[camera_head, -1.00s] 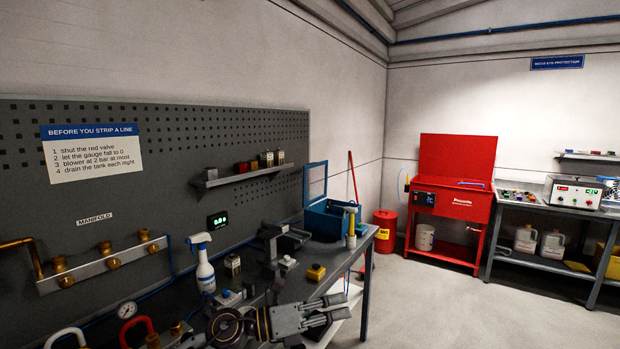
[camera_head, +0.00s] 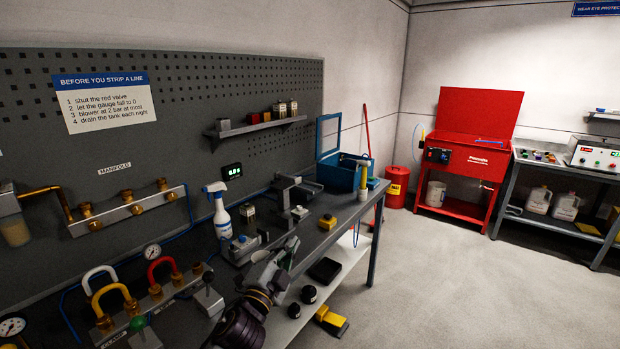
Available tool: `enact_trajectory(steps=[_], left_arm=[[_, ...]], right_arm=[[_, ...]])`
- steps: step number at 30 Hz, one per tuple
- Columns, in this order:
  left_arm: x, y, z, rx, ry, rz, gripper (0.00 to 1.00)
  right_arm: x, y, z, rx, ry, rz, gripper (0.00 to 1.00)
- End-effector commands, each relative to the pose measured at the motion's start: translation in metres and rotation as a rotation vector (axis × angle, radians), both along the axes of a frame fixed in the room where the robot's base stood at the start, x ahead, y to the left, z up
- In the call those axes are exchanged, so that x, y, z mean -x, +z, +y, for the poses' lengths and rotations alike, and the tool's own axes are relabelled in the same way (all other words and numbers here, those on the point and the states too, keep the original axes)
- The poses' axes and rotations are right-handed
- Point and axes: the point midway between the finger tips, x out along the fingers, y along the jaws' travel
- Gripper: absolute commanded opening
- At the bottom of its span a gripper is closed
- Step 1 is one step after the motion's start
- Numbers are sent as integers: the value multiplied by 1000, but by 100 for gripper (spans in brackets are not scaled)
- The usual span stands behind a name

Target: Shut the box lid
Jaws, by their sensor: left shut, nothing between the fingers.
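The blue box (camera_head: 338,175) stands at the far end of the grey workbench. Its lid (camera_head: 318,138) stands open, roughly upright at the back of the box; it is a blue frame around a pale middle. My left gripper (camera_head: 288,246) is shut and empty, low over the bench's front edge. It is well short of the box, on the near side, and touches neither box nor lid. My right gripper is not in view.
A yellow-topped cylinder (camera_head: 363,182) stands close to the box's front right. A grey vise (camera_head: 290,186), a yellow-topped block (camera_head: 327,221) and a spray bottle (camera_head: 220,211) stand along the bench. A wall shelf (camera_head: 255,128) hangs above. The floor to the right is clear.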

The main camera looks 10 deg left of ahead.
Motion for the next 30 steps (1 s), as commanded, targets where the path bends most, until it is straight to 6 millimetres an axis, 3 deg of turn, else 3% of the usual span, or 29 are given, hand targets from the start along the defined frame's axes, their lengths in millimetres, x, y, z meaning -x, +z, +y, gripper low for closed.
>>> enact_trajectory(steps=[8,15,21,30], left_arm=[[25,-79,46,239,177,332,0],[70,-155,73,415,324,640,0],[116,-211,83,523,428,873,0],[179,-279,86,625,540,1153,0]], right_arm=[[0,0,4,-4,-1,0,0],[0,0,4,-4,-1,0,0],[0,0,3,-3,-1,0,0],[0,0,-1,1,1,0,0]])
